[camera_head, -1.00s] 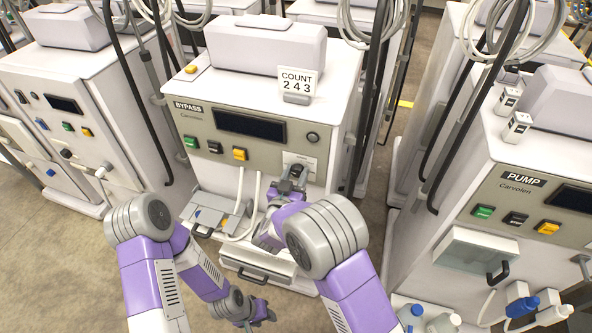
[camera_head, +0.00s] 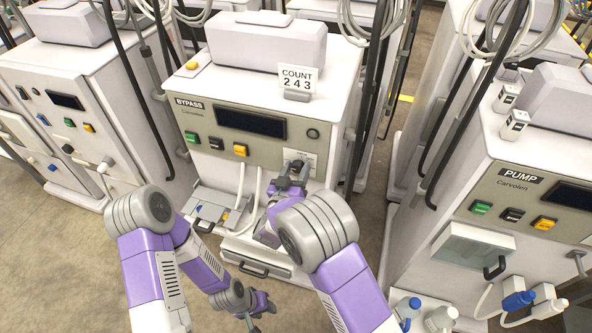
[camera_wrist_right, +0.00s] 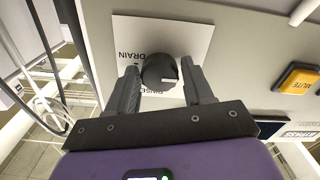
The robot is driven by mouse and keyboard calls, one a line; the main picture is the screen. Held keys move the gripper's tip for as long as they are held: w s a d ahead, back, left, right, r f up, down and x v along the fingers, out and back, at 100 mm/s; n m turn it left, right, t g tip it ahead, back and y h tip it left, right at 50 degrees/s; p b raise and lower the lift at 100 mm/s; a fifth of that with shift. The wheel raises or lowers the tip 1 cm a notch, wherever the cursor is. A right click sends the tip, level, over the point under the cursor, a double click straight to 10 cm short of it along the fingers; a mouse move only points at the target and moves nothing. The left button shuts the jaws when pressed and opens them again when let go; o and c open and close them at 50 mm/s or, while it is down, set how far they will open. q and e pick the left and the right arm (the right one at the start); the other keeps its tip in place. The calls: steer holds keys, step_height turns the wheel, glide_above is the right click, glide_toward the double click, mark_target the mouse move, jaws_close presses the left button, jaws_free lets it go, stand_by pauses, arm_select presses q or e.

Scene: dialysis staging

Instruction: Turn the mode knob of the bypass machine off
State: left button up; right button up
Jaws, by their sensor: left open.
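The bypass machine (camera_head: 235,155) stands at centre with a BYPASS label and a grey control panel. Its mode knob (camera_wrist_right: 160,72) is dark and round with a light mark at its right side. It sits on a white plate (camera_wrist_right: 190,35) lettered DRAIN, partly covered by the knob and fingers. My right gripper (camera_wrist_right: 161,80) is open, with one finger on each side of the knob and small gaps seen. In the head view my right gripper (camera_head: 290,178) is at the panel's lower right and largely hides the knob. My left gripper (camera_head: 262,311) is open and empty, low over the floor.
Green, black and yellow buttons (camera_head: 240,149) sit left of the knob, below a dark screen (camera_head: 249,122). A drawer with a handle (camera_head: 255,262) is below. A pump machine (camera_head: 500,200) stands right; another machine (camera_head: 60,110) stands left. Dark hoses (camera_head: 366,100) hang beside the bypass machine.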

steer(key=shift+o, duration=1.1)
steer(key=v, duration=0.7)
steer(key=shift+s, duration=0.25)
